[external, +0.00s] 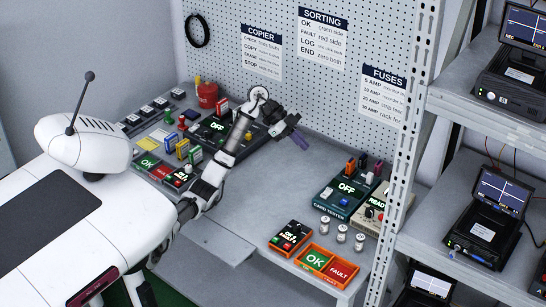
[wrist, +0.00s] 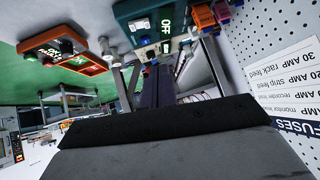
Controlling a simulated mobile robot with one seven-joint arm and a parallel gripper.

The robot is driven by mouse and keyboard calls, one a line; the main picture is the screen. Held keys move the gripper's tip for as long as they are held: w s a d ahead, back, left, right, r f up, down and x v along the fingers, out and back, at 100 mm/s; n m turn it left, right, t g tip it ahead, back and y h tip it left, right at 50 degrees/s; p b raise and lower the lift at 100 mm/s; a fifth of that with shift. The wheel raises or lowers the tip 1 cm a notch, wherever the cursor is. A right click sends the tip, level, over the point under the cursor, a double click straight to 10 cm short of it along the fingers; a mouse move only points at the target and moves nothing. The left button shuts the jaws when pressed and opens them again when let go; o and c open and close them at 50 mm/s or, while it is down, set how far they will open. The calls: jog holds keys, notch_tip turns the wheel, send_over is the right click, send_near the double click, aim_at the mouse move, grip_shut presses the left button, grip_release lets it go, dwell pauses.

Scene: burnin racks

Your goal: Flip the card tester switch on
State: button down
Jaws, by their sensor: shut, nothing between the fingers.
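The card tester (external: 333,209) is a teal box at the right end of the bench, with a lit OFF display (external: 346,188). In the wrist view my gripper's purple fingers (wrist: 155,88) point toward the tester.
A READY unit (external: 374,212) stands right of the tester, by the rack upright (external: 410,130). The pegboard (external: 345,60) is behind. The middle bench (external: 265,185) is clear.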

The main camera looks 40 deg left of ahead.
jog(key=shift+s+d+f+m+g, duration=0.25)
jog(key=shift+d+f+m, duration=0.1)
jog(key=shift+d, duration=0.3)
jog(key=shift+s+d+f+m+g, duration=0.15)
jog(key=shift+d+f+m+g, duration=0.15)
jog(key=shift+d, duration=0.3)
jog(key=p, duration=0.3)
send_over(332, 191)
jog(key=s+a, duration=0.1)
jog(key=a, duration=0.2)
notch_tip(332, 191, down, 7)
jog(key=shift+r, duration=0.2)
jog(key=f, duration=0.2)
jog(key=f+p, duration=0.1)
jog(key=shift+w+f, duration=0.2)
jog(key=shift+w, duration=0.05)
jog(key=shift+w+f, duration=0.1)
jog(key=shift+f, duration=0.35)
jog(key=shift+f, duration=0.1)
